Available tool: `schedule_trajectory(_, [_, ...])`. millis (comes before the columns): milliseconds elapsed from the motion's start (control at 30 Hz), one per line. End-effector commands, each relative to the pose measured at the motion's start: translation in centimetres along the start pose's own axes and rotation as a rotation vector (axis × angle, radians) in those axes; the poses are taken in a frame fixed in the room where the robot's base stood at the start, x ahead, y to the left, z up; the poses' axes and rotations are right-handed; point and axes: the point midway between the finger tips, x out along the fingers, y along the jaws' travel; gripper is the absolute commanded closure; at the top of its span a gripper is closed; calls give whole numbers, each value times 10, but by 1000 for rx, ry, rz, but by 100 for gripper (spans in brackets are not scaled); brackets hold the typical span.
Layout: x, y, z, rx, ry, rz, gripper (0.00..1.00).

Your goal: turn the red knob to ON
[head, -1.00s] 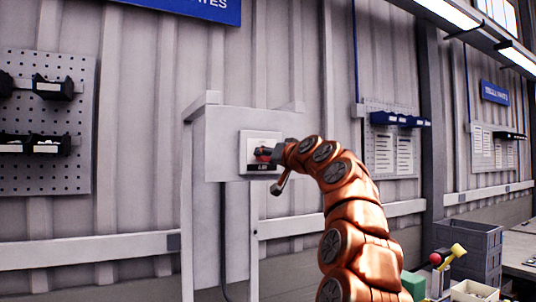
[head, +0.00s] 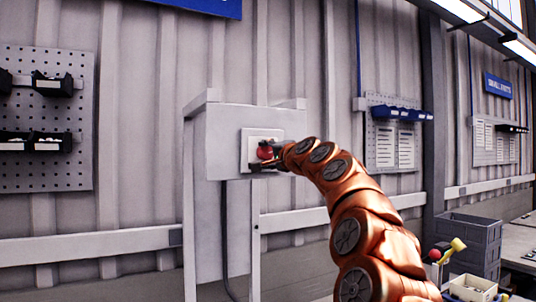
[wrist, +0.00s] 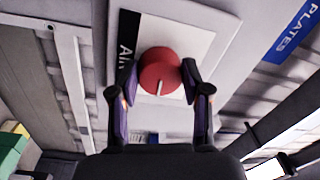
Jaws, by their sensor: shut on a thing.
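The red knob (head: 265,150) sits on a white square plate on the front of a grey cabinet. It also shows in the wrist view (wrist: 160,66), with a white pointer line toward the lower edge of that picture. My gripper (head: 270,158) is shut on the knob, with one fingertip on each side in the wrist view (wrist: 159,80). A black label strip (wrist: 127,32) lies on the plate beside the knob; only part of its lettering shows. I cannot see an ON mark.
The grey cabinet (head: 224,150) stands before a corrugated wall. A pegboard with black bins (head: 45,120) hangs at the left. Grey crates (head: 470,240) and a bench are at the lower right. Space around the cabinet front looks clear.

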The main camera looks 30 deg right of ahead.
Motion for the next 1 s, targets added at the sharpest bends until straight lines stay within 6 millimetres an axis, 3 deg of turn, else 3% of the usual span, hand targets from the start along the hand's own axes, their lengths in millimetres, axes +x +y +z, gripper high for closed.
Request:
schedule_trajectory(300, [0, -1, -1, 102, 8, 0, 88])
schedule_trajectory(800, [0, -1, -1, 119, 8, 0, 88])
schedule_trajectory(833, [0, -1, -1, 119, 8, 0, 50])
schedule_trajectory(1000, [0, -1, 0, 118, 7, 1, 32])
